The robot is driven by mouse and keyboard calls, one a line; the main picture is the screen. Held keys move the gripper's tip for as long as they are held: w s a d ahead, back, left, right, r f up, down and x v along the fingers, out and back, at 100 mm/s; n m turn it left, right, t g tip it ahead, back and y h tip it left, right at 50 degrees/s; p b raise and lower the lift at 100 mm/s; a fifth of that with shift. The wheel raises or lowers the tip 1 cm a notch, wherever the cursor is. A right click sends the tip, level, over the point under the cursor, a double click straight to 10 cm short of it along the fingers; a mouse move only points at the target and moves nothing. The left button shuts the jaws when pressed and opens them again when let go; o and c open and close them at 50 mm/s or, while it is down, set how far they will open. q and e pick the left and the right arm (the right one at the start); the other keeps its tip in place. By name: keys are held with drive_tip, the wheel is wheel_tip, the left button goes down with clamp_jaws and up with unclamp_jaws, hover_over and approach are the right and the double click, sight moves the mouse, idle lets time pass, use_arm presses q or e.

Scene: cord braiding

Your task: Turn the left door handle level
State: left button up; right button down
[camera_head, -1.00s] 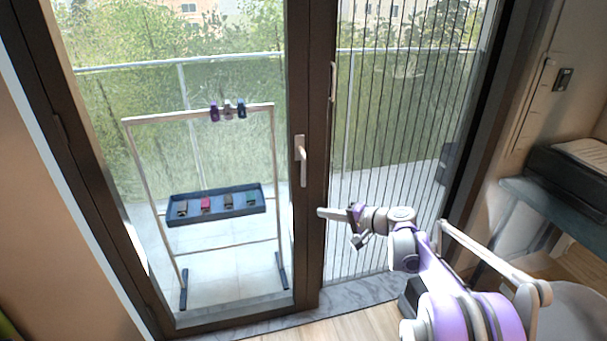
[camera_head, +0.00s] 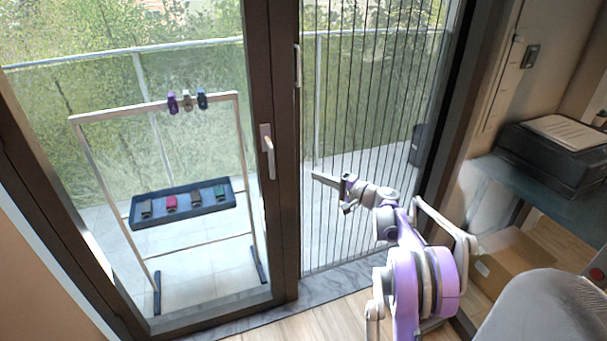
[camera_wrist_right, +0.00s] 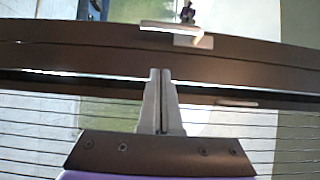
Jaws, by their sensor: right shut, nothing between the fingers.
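The left door handle (camera_head: 267,152) is a pale lever on the dark frame of the left glass door. Its long part hangs nearly straight down in the head view. My left gripper is not in view.
A slim pale handle (camera_head: 297,66) sits on the right door frame, beside a pleated screen (camera_head: 365,120). Through the glass stands a rack (camera_head: 155,108) with a blue tray (camera_head: 183,204). A black printer-like box (camera_head: 550,155) and a grey chair (camera_head: 545,310) are at right.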

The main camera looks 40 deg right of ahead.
drive_tip(key=w+a, duration=0.7)
drive_tip(key=w, duration=0.3)
